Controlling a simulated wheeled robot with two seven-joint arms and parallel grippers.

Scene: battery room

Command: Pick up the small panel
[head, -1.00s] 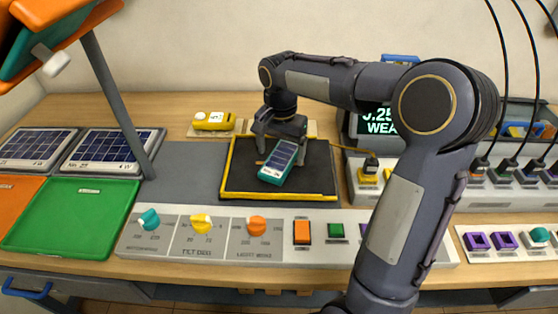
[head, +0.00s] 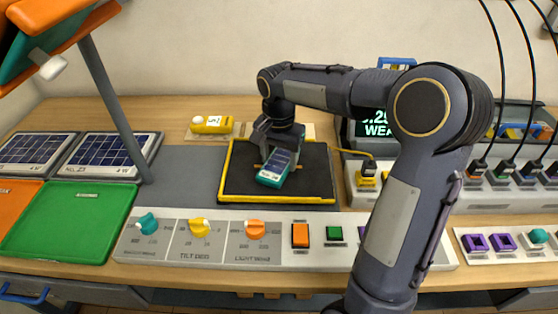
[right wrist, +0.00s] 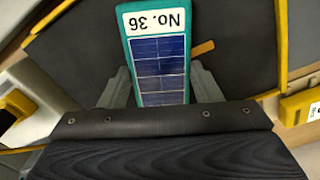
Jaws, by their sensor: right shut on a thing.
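The small panel (head: 273,168) has a teal frame, blue solar cells and a white label. In the right wrist view the panel (right wrist: 158,62) reads "No. 36", upside down. My right gripper (head: 279,146) is shut on it, with one finger along each long side; in the right wrist view the gripper (right wrist: 162,90) holds its near end. The panel is over the black mat with a yellow border (head: 316,180); whether its lower end touches the mat I cannot tell. My left gripper is out of view.
A yellow device (head: 212,125) lies behind the mat. A green tray (head: 68,222) and two larger solar panels are at left, beside a grey post (head: 112,105). A console with knobs (head: 210,240) runs along the front. A display unit (head: 376,130) stands at right.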

